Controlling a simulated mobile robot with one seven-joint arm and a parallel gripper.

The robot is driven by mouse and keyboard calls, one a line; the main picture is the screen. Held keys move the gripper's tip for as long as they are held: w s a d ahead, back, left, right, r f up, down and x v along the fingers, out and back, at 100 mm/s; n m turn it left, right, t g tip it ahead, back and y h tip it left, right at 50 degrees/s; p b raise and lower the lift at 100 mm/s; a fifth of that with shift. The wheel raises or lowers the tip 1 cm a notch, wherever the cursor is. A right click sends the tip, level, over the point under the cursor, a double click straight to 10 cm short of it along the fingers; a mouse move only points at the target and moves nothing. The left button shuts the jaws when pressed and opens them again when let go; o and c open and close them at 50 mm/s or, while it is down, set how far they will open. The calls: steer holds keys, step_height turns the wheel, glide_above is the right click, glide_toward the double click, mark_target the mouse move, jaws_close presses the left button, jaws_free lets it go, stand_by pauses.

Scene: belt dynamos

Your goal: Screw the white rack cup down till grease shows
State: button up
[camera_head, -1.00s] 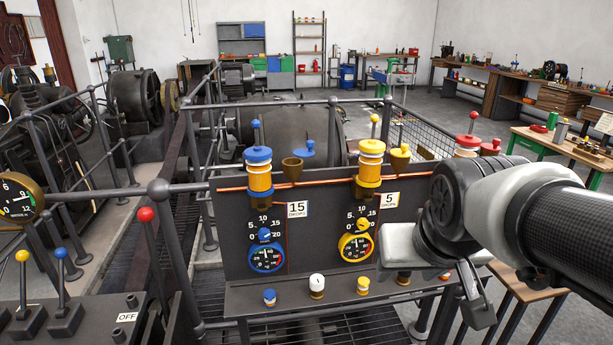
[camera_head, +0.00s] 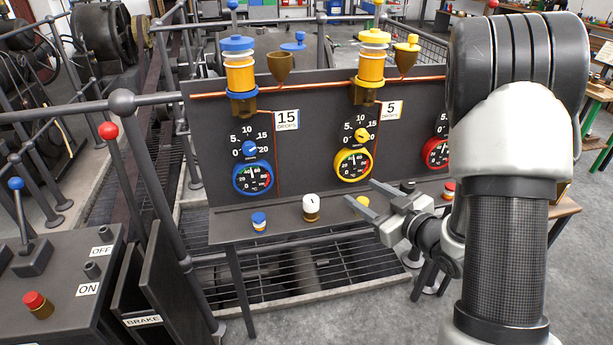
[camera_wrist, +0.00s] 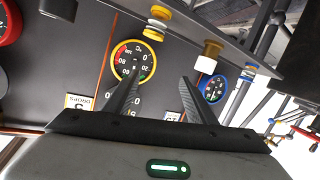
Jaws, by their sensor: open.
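My gripper (camera_head: 368,197) is open and empty. Its fingers point left toward the white cup and are apart from it. In the wrist view, my gripper (camera_wrist: 161,77) has a clear gap between its fingers, with the panel behind. I see no grease on the cup.
A blue cup (camera_head: 259,221) stands left of the white one. A yellow cup (camera_head: 361,229) stands right of it, partly hidden by my gripper. Oilers with copper pipe (camera_head: 310,88) and gauges (camera_head: 352,166) are on the panel above. A railing post (camera_head: 165,200) stands at left.

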mark_target(311, 203)
steer(key=s+a+f+g+y+b, duration=0.1)
steer(key=s+a+f+y+b, duration=0.15)
steer(key=s+f+y, duration=0.3)
steer(key=shift+n+h, duration=0.25)
steer(key=shift+n, duration=0.15)
steer(key=x, duration=0.8)
steer(key=b+x, duration=0.1)
steer(key=x, duration=0.8)
steer(key=shift+s+a, duration=0.1)
steer(key=shift+a, duration=0.3)
steer(key=c, duration=1)
steer(key=shift+c, duration=0.2)
steer(key=shift+d+m+t+h, duration=0.1)
steer(key=shift+m+t+h, duration=0.2)
steer(key=shift+t, duration=0.1)
